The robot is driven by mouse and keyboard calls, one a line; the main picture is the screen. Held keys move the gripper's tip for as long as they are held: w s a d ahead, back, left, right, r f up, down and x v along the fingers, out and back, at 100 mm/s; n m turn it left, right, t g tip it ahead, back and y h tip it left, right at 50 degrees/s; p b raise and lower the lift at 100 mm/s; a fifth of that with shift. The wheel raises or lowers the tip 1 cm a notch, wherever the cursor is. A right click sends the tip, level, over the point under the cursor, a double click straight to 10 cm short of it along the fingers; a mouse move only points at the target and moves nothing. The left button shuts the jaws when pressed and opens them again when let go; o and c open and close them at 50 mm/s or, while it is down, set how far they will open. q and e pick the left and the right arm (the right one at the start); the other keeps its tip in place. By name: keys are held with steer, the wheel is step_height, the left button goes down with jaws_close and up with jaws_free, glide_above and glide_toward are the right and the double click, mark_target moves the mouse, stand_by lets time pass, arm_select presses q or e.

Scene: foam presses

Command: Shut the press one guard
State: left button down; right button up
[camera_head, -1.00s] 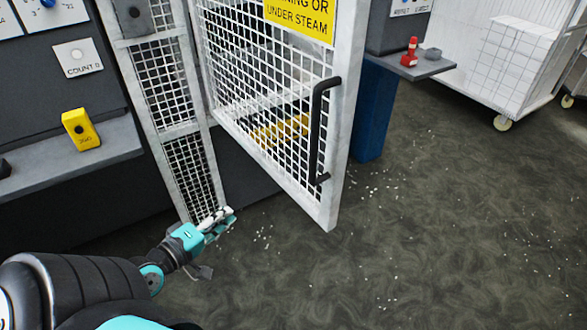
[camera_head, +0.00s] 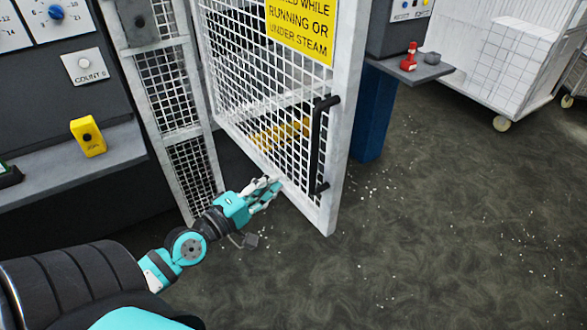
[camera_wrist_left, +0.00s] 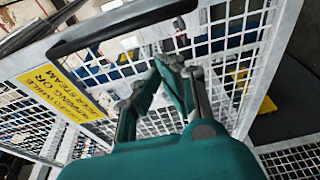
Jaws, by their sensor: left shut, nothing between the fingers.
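The press guard (camera_head: 350,100) is a white-framed mesh door that stands swung open, its free edge toward the right. It carries a black bar handle (camera_head: 316,150) near that edge and a yellow warning sign (camera_head: 302,28). My left gripper (camera_head: 272,188) is shut and empty, in front of the lower mesh, left of and slightly below the handle. In the left wrist view the shut fingers (camera_wrist_left: 170,72) point at the mesh, with the handle (camera_wrist_left: 125,27) beyond them at the top. I cannot tell whether they touch the mesh. My right gripper is not in view.
A fixed mesh panel (camera_head: 195,172) stands left of the guard. A grey shelf (camera_head: 55,182) with a yellow button box (camera_head: 88,137) is at the left. A blue pillar (camera_head: 373,112) and a white cart (camera_head: 485,70) stand at the right. The floor (camera_head: 450,240) in front is open, with white scraps.

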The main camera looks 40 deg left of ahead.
arm_select(q)
steer(key=w+d+p, duration=0.1)
steer(key=w, duration=0.1)
steer(key=w+d+p, duration=0.2)
steer(key=shift+w+d, duration=0.2)
steer(key=shift+w, duration=0.2)
